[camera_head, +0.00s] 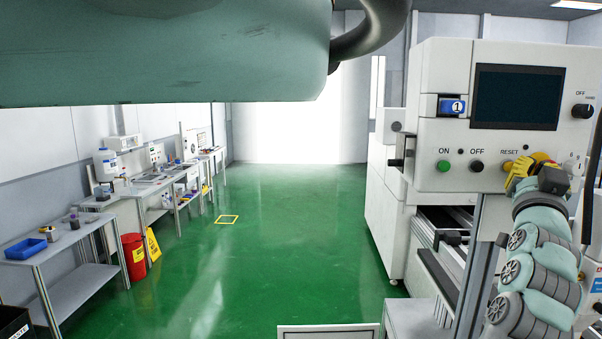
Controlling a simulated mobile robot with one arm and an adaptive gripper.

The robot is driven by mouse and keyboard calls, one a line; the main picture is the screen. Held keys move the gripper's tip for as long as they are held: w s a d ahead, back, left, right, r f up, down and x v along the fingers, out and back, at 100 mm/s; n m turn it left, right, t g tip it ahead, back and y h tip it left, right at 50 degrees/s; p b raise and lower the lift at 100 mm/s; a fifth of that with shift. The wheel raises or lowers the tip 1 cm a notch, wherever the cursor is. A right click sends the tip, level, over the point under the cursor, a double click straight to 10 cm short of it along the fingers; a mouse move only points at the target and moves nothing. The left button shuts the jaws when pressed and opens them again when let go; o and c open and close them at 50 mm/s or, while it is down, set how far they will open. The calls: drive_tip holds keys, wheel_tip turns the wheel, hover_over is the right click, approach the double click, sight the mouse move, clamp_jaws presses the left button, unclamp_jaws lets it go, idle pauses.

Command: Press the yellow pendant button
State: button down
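A white control panel (437,174) stands at the right. A small yellow button (507,167) shows under its RESET label, and a rounder yellow part (541,157) shows just right of it. I cannot tell whether either is the pendant button. My gripper (526,174), with yellow and dark parts, is at the end of my teal arm, in front of the panel's lower edge beside these yellow parts. It partly covers that area. I cannot tell whether it touches anything, and its finger opening is not clear.
A green ON button (443,166), a black OFF button (476,166) and a dark screen (516,97) are on the panel. A dark cable (594,135) hangs at the right edge. Benches (60,252) line the left wall. The green floor (280,240) between is clear.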

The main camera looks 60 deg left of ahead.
drive_tip(key=s+d+b, duration=0.1)
drive_tip(key=d, duration=0.1)
drive_tip(key=s+d+b, duration=0.1)
drive_tip(key=s+d, duration=0.1)
drive_tip(key=shift+b, duration=0.4)
idle(0.7)
